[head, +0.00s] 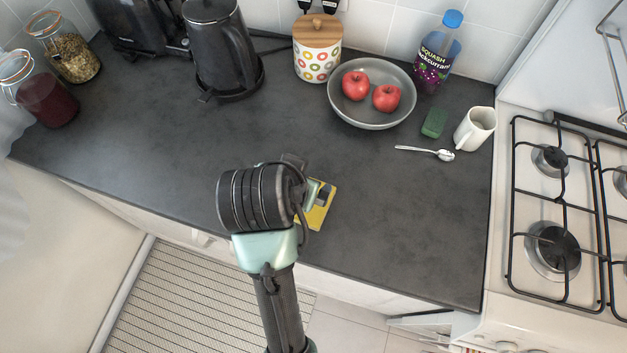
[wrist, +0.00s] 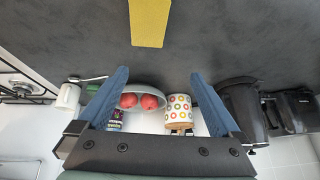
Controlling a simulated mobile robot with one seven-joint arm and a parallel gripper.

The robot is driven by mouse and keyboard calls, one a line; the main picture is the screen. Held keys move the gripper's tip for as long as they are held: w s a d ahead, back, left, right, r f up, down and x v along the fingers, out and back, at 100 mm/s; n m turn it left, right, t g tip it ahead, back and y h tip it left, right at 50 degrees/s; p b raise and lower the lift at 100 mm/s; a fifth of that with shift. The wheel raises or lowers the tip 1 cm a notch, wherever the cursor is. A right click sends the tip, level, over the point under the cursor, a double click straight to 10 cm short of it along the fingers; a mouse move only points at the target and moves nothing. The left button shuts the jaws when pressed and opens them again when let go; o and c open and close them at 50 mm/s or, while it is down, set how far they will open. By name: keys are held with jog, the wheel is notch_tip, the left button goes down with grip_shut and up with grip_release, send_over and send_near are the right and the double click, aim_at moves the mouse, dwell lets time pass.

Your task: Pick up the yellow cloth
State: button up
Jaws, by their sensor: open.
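The yellow cloth (head: 319,217) lies flat on the dark counter near its front edge, partly hidden behind my wrist in the head view. In the wrist view the cloth (wrist: 150,22) shows as a flat yellow piece at the top edge, cut off by the frame. My gripper (wrist: 158,75) is open, with its two blue fingers wide apart and nothing between them. The cloth lies beyond the fingertips, apart from them. In the head view my wrist hides most of the gripper.
Behind stand a grey bowl (head: 371,122) with two red apples, a patterned canister (head: 317,60), a kettle (head: 219,50) and a squash bottle (head: 437,55). A green sponge (head: 434,123), spoon (head: 426,151) and white mug (head: 474,129) lie right, before the gas hob (head: 560,215). Counter around the cloth is clear.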

jog(key=shift+g, duration=0.9)
jog(key=f, duration=0.2)
jog(key=d+f+p, duration=0.1)
jog(key=f, duration=0.1)
jog(key=f+p, duration=0.1)
jog(key=f, duration=0.1)
jog(key=shift+s+d+f, duration=0.2)
jog(key=shift+s+f, duration=0.1)
jog(key=shift+s, duration=0.05)
jog(key=shift+p+x, duration=0.8)
jog(key=shift+x, duration=1.85)
jog(key=shift+s+f, duration=0.1)
jog(key=shift+f, duration=0.2)
jog(key=shift+c, duration=0.2)
jog(key=c, duration=1.1)
notch_tip(320, 180, up, 11)
jog(key=shift+f+b, duration=0.2)
jog(key=shift+b, duration=0.3)
jog(key=shift+c, duration=0.2)
